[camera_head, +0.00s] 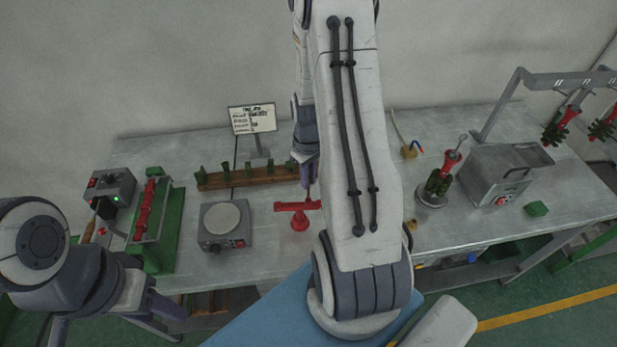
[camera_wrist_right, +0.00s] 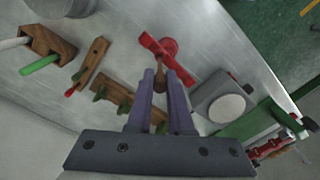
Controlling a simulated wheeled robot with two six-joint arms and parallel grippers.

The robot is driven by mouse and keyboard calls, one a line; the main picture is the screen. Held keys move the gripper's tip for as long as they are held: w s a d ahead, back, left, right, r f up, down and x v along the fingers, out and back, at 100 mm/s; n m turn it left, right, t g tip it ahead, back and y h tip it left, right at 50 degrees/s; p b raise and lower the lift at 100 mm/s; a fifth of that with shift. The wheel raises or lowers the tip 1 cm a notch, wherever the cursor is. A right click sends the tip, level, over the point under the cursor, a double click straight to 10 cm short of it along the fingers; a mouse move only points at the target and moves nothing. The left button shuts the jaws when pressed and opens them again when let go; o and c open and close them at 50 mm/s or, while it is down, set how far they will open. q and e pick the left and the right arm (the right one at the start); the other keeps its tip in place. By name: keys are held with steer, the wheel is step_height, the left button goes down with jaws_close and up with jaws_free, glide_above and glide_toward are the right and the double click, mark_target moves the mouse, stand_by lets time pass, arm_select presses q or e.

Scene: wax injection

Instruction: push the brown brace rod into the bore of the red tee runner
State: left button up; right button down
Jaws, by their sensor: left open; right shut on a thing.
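The red tee runner (camera_head: 299,208) stands upright on the table near its front edge, its crossbar running left to right. It also shows in the right wrist view (camera_wrist_right: 156,46), beyond the fingertips. My right gripper (camera_head: 307,182) is just above and behind it, shut on the brown brace rod (camera_wrist_right: 159,80). The rod's end lies at the red bar in the picture; whether it is inside the bore cannot be told. In the head view my right arm covers the bar's right part. My left gripper (camera_head: 160,306) is open, low at the left, away from the tee.
A round-plated device (camera_head: 222,220) stands left of the tee, with a green fixture (camera_head: 158,225) holding red parts further left. A wooden rack (camera_head: 250,178) with green pieces is behind. A grey metal box (camera_head: 500,175) stands right.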

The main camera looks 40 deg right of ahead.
steer(key=shift+f+b, duration=1.15)
steer(key=shift+f, duration=0.4)
steer(key=c, duration=0.8)
jaws_free()
steer(key=shift+o, duration=0.2)
steer(key=shift+r, duration=0.1)
step_height(320, 180, up, 10)
steer(key=shift+r+b, duration=0.15)
steer(key=shift+b, duration=1.05)
